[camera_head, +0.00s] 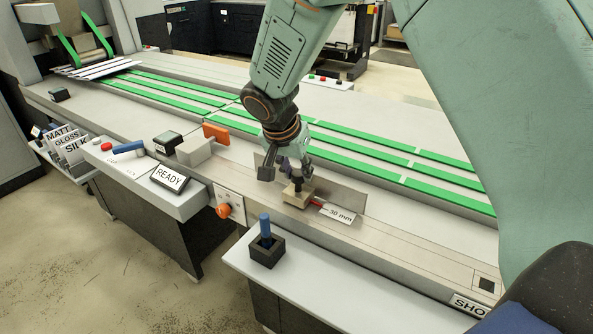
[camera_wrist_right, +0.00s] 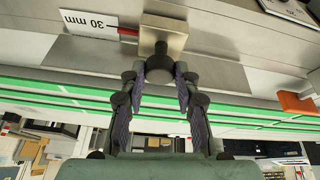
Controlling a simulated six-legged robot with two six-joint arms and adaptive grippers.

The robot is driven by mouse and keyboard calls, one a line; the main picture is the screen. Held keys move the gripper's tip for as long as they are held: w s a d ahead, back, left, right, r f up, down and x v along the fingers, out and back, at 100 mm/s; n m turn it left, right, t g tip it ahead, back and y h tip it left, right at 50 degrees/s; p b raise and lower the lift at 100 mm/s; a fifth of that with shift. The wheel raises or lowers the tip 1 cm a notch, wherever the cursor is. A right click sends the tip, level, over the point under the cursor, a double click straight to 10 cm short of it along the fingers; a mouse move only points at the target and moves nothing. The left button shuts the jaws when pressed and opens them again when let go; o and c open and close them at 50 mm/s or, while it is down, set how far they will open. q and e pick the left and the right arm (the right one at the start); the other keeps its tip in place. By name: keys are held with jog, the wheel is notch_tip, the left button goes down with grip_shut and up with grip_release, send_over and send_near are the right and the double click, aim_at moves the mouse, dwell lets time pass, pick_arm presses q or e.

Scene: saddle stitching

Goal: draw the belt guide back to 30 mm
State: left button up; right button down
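The belt guide is a thin upright metal plate (camera_head: 346,196) beside the green belts, with a pale block (camera_head: 297,197) and a dark knob (camera_head: 297,185) at its front. A red pointer (camera_head: 316,202) on the block reaches the edge of the white "30 mm" label (camera_head: 339,214). In the right wrist view the pointer (camera_wrist_right: 128,30) also meets the label (camera_wrist_right: 88,22). My right gripper (camera_wrist_right: 160,72) has one finger on each side of the knob (camera_wrist_right: 160,66); whether they press on it is unclear. My left gripper is out of view.
Green belts (camera_head: 430,188) run behind the guide.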

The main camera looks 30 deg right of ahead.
jog(key=c, duration=1.3)
grip_release()
jog(key=shift+s+f, duration=0.2)
jog(key=shift+c, duration=0.2)
jog(key=o, duration=0.3)
jog(key=shift+a+r, duration=0.15)
jog(key=shift+a, duration=0.05)
jog(key=shift+o, duration=0.3)
jog(key=shift+w+d, duration=0.1)
jog(key=shift+d, duration=0.15)
jog(key=v, duration=1.2)
jog(key=shift+w, duration=0.1)
